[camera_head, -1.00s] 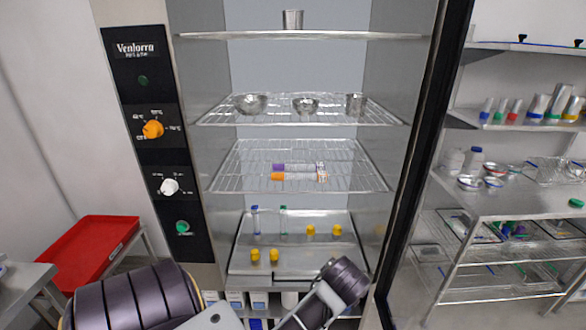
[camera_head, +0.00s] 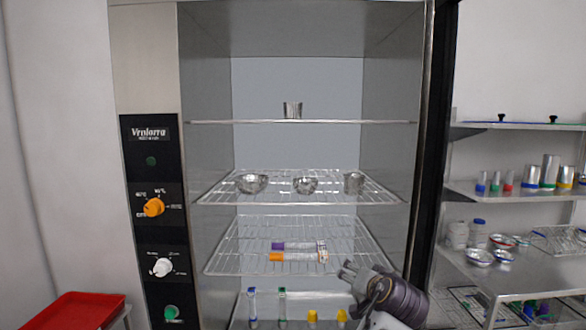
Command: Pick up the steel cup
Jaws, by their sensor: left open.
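A steel cup (camera_head: 292,110) stands on the top shelf of the open washer cabinet, near the middle. Another small steel cup (camera_head: 354,183) stands at the right on the wire rack below it. My left gripper (camera_head: 347,271) is in front of the cabinet at the lower right, below both cups and apart from them. Its fingers point up and to the left, open, with nothing seen between them. My right gripper is out of view.
Two steel bowls (camera_head: 252,183) (camera_head: 305,185) sit on the upper wire rack (camera_head: 225,194). Two tubes (camera_head: 292,257) lie on the lower rack, and blue, green and yellow-capped items stand below. The cabinet's right edge (camera_head: 428,150) is beside the arm. Shelves stand at the right.

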